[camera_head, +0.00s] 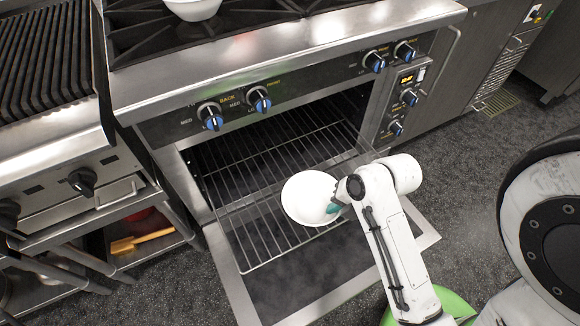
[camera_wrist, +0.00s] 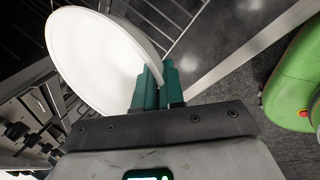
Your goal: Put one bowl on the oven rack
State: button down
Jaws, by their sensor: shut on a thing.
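A white bowl (camera_head: 308,197) is held by my gripper (camera_head: 334,208) above the front part of the oven rack (camera_head: 262,222). In the wrist view, the bowl (camera_wrist: 95,55) shows large at the upper left, with its rim between the green fingertips of my gripper (camera_wrist: 160,82). The wire rack is pulled partly out over the open oven door (camera_head: 290,285). The bowl hides part of the rack. I cannot tell whether its underside touches the wires. A second white bowl (camera_head: 193,8) stands on the stove top at the upper edge of the head view.
The oven's frame and knob panel (camera_head: 250,105) stand above the opening. A grill (camera_head: 50,60) stands at the left, with a lower shelf holding a wooden-handled item (camera_head: 140,241). The rack shows no other objects. Grey floor lies to the right.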

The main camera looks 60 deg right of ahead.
aim_at(311, 195)
jog(key=shift+s+d+f, duration=0.1)
jog(key=shift+s+d, duration=0.05)
jog(key=shift+s, duration=0.1)
jog(key=shift+w+d+f+n, duration=0.1)
jog(key=shift+w+n, duration=0.05)
jog(key=shift+n, duration=0.15)
jog(key=w+f, duration=0.1)
jog(key=w, duration=0.1)
jog(key=w+d+f+b, duration=0.1)
jog(key=w, duration=0.2)
jog(key=w+d+f+b, duration=0.1)
jog(key=w+f, duration=0.1)
jog(key=w, duration=0.1)
jog(key=shift+w, duration=0.25)
jog(key=w+f+b, duration=0.1)
jog(key=w+f, duration=0.1)
jog(key=w+d+f+b, duration=0.1)
jog(key=f, duration=0.1)
jog(key=shift+w+f, duration=0.35)
jog(key=shift+w, duration=0.05)
jog(key=shift+w+f, duration=0.1)
jog(key=shift+f, duration=0.15)
jog(key=f, duration=0.1)
jog(key=f+b, duration=0.1)
jog(key=f, duration=0.1)
jog(key=shift+w+d+f+b, duration=0.1)
jog(key=shift+w+f+b, duration=0.15)
jog(key=shift+f+b, duration=0.1)
jog(key=shift+r, duration=0.15)
